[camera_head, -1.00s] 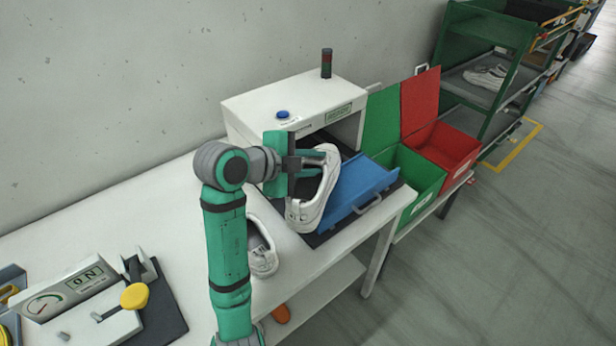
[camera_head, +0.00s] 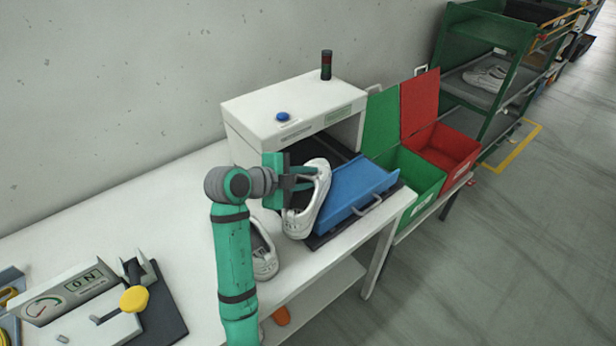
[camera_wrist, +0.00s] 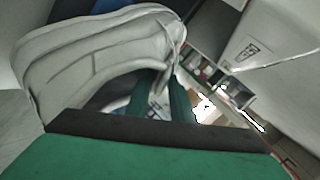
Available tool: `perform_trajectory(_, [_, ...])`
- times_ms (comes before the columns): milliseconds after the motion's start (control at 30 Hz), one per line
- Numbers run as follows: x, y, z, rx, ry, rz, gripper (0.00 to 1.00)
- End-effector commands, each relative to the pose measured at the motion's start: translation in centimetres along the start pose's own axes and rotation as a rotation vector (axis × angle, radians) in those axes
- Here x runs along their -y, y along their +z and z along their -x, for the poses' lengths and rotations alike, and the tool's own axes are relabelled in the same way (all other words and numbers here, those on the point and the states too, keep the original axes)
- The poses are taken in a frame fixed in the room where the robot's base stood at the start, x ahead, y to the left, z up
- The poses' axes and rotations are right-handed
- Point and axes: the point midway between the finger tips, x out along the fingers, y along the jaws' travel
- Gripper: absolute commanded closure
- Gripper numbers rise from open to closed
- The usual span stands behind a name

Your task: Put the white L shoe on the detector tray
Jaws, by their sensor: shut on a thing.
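My gripper (camera_head: 297,180) is shut on a white shoe (camera_head: 316,205), held steeply tilted in front of the white detector box. The held shoe also fills the upper left of the wrist view (camera_wrist: 85,60). The blue detector tray (camera_head: 352,190) is just right of the held shoe, partly out of the box's opening. I cannot tell whether the shoe touches the tray or the dark base under it. A second white shoe (camera_head: 265,262) lies on the table behind my arm and is partly hidden. No size mark is readable on either shoe.
The white detector box (camera_head: 290,110) has a blue button on top. Green (camera_head: 420,172) and red (camera_head: 450,146) bins stand to its right. A gauge device with a yellow knob (camera_head: 134,299) is at lower left. The table's left middle is clear.

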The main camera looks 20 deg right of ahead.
Motion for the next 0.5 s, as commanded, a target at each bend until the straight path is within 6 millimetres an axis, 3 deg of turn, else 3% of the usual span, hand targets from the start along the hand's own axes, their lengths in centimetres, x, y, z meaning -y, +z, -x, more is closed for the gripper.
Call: perform_trajectory(500, [-0.84,0.72,-0.26,0.004,-0.004,0.003,1.0])
